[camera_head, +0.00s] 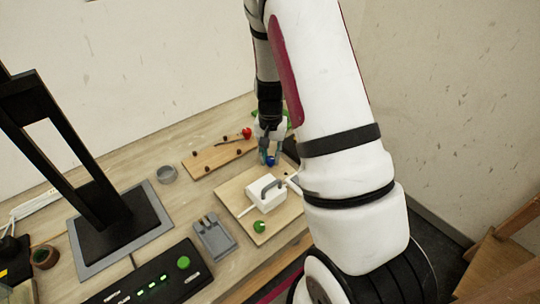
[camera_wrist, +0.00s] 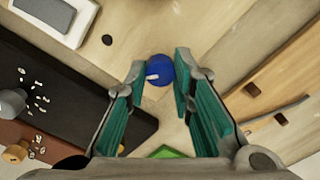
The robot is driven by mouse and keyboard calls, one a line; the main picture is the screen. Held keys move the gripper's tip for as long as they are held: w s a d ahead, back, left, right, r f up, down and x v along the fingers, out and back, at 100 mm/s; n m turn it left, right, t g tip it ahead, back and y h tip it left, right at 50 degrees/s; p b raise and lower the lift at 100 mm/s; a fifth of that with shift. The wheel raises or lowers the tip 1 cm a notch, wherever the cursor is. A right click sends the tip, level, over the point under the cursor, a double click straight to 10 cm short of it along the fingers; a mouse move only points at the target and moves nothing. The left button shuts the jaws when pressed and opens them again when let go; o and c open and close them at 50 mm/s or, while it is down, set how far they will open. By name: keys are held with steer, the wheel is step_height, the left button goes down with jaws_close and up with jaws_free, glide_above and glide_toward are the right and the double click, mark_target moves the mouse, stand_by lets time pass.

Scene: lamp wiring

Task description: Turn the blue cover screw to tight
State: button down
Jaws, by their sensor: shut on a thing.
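The blue cover screw (camera_head: 271,161) is a round blue knob at the far right corner of a light wooden board (camera_head: 234,190). In the wrist view the blue screw (camera_wrist: 160,69) sits between my fingertips and has a short white mark on its left side. My gripper (camera_wrist: 159,68) is shut on it, with one teal-lined finger on each side. In the head view my gripper (camera_head: 269,150) reaches down to the screw from above, and its fingers partly hide it. How far the screw is turned I cannot tell.
A strip with a red knob (camera_head: 246,133) lies behind. A grey fixture (camera_head: 214,238), black button panel (camera_head: 150,281) and grey cup (camera_head: 166,174) stand left.

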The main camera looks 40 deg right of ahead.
mark_target(270, 158)
stand_by(0.4)
steer(key=c, duration=1.4)
jaws_free()
steer(key=shift+o, duration=0.2)
step_height(270, 158, up, 12)
